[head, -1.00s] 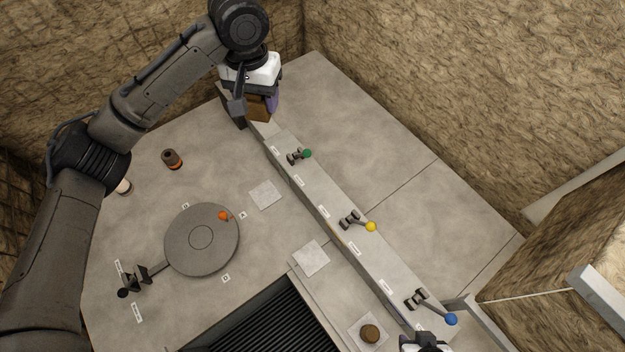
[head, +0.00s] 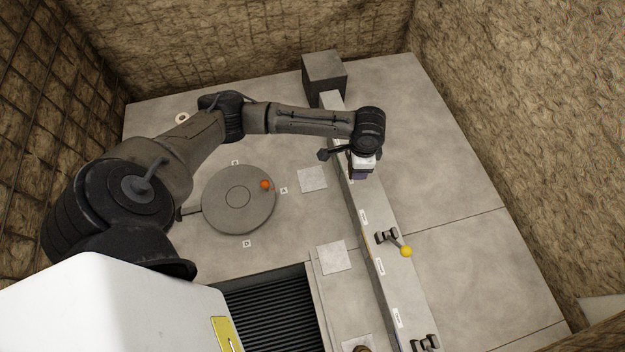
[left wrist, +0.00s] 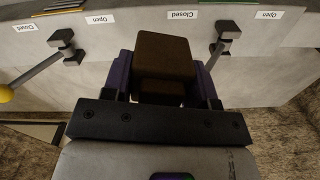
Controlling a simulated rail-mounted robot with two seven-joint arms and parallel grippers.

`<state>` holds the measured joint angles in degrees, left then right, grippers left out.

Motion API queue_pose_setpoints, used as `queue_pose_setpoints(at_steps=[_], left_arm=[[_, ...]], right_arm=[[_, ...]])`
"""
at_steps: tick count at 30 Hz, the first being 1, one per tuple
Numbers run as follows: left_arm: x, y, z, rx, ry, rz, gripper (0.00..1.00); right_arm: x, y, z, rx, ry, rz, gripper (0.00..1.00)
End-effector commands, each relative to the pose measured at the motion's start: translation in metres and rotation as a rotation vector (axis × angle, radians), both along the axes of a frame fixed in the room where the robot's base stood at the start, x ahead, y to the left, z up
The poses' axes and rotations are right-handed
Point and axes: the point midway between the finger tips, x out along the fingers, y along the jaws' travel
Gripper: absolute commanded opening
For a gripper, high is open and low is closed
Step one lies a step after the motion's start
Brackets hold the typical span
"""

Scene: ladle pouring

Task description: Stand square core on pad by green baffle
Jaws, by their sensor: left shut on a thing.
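My left gripper (head: 361,176) is over the raised ledge, beside the far pad (head: 312,179). In the left wrist view, its purple fingers are shut on the brown square core (left wrist: 165,57). The gripper hides the core in the head view. The green baffle's lever and ball are not visible in the head view, with my arm over that part of the ledge. In the left wrist view, a lever (left wrist: 222,45) stands right of the core and a green strip shows at the top edge. The far pad looks bare. My right gripper is not in view.
The ledge (head: 372,251) carries a yellow-balled lever (head: 405,251) further along. A second pad (head: 333,257) is bare; a brown piece (head: 361,349) is on the near pad at the bottom edge. A round grey plate (head: 221,205) and dark grate (head: 270,310) lie left.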

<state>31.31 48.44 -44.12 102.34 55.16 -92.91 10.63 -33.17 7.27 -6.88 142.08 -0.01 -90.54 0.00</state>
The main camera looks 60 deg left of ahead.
Motion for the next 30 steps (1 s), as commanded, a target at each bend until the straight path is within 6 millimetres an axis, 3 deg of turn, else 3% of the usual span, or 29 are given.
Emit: queue_pose_setpoints(at_steps=[1,6,15,23,30], left_arm=[[-0.012,0.014,-0.019,0.003,0.006,-0.063,0.24],[-0.028,0.051,-0.053,0.001,0.005,-0.333,0.24],[-0.058,0.108,-0.095,0.0,0.003,-0.749,0.24],[-0.07,0.13,-0.11,-0.001,0.002,-0.921,0.24],[-0.072,0.133,-0.149,-0.002,0.0,-0.95,0.24]], right_arm=[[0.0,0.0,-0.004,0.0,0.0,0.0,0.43],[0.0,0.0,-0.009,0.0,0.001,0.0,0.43],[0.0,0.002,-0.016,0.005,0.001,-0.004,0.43],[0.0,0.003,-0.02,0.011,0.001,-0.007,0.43],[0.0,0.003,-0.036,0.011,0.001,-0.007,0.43]])
